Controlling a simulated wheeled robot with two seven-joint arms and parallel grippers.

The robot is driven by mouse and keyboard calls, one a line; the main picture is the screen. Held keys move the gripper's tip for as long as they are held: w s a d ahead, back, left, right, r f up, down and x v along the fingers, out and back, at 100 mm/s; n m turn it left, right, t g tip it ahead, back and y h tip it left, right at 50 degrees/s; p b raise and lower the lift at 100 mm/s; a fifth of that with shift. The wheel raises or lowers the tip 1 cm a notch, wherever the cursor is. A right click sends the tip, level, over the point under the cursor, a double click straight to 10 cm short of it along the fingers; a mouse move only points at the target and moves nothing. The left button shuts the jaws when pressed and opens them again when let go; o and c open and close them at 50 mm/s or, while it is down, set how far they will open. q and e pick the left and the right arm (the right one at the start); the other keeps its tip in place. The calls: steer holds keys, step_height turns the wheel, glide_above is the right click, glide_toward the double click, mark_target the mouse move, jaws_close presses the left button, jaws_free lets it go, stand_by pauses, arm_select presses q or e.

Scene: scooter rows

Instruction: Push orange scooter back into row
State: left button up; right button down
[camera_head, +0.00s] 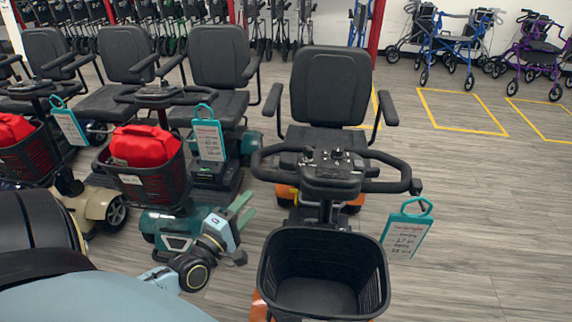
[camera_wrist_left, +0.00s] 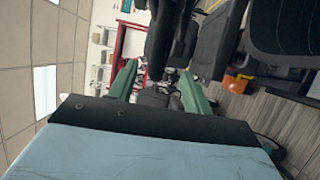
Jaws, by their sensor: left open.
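The orange scooter (camera_head: 287,192) stands at the centre of the head view, turned towards me. It has a black seat (camera_head: 330,85), black handlebars (camera_head: 333,172) and an empty black front basket (camera_head: 322,275). A teal-framed tag (camera_head: 405,235) hangs at its right side. My left gripper (camera_head: 239,208) is left of the handlebars and basket, with its green fingers apart and nothing between them. The open fingers also show in the left wrist view (camera_wrist_left: 158,88). I cannot tell whether they touch the scooter. My right gripper is not in view.
A teal scooter (camera_head: 178,222) with a red bag (camera_head: 146,146) in its basket stands close on the left, with more scooters beyond. Rollators (camera_head: 447,50) line the back right by yellow floor outlines (camera_head: 462,110). The floor (camera_head: 490,220) on the right is clear.

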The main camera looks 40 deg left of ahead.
mark_target(271, 180)
arm_select(q)
steer(key=w, duration=0.4)
steer(key=w+a, duration=0.1)
steer(key=w, duration=0.3)
steer(key=w+b, duration=0.1)
steer(key=w, duration=0.3)
steer(key=shift+w+a+r, duration=0.15)
steer(key=shift+w+r, duration=0.05)
steer(key=shift+r, duration=0.2)
jaws_close()
